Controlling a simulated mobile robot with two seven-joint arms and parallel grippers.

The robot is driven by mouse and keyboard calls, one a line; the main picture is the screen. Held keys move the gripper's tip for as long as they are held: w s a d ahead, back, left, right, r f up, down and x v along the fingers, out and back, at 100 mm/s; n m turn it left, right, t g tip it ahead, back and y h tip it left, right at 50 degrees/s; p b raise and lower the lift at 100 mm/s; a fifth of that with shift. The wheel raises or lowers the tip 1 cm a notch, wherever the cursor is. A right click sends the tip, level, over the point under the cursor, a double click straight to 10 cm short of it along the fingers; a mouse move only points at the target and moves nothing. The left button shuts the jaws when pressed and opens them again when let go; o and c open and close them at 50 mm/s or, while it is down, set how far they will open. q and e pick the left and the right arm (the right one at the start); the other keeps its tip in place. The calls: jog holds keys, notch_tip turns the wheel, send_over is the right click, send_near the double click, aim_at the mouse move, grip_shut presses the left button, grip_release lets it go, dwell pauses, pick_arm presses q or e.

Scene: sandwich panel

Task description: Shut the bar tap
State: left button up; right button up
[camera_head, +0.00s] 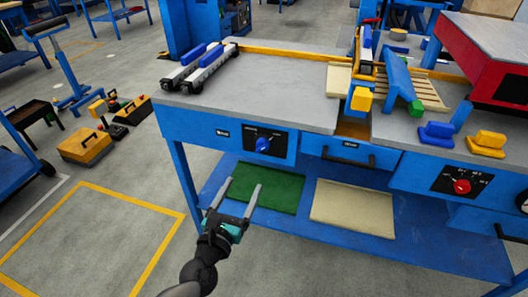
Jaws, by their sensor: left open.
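Two panel knobs could be the tap; the small labels are too blurred to tell which is the bar tap. A blue knob (263,145) sits on a black plate on the left front panel of the blue workbench (210,130). A red knob (462,187) sits on a black plate on the right front panel. My left gripper (241,185) is open and empty, its two fingers spread and pointing up in the picture, below the blue knob and apart from it. My right gripper is not in view.
Below the top, the lower shelf holds a green mat (266,188) and a beige mat (352,208). A drawer handle (347,158) juts out between the panels. Blue and yellow blocks and a red box (480,50) stand on top. Floor at left front is clear.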

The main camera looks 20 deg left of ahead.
pick_arm(q)
send_near(260, 150)
jog(key=w, duration=0.2)
jog(key=w+b, duration=0.1)
jog(key=w, duration=0.2)
jog(key=w+b, duration=0.1)
jog(key=w, duration=0.2)
jog(key=shift+d+f, duration=0.1)
jog(key=shift+d, duration=0.1)
jog(key=shift+w+b, duration=0.4)
jog(key=shift+w, duration=0.5)
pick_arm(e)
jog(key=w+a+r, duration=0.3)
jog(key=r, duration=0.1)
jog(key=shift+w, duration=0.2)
pick_arm(q)
grip_shut()
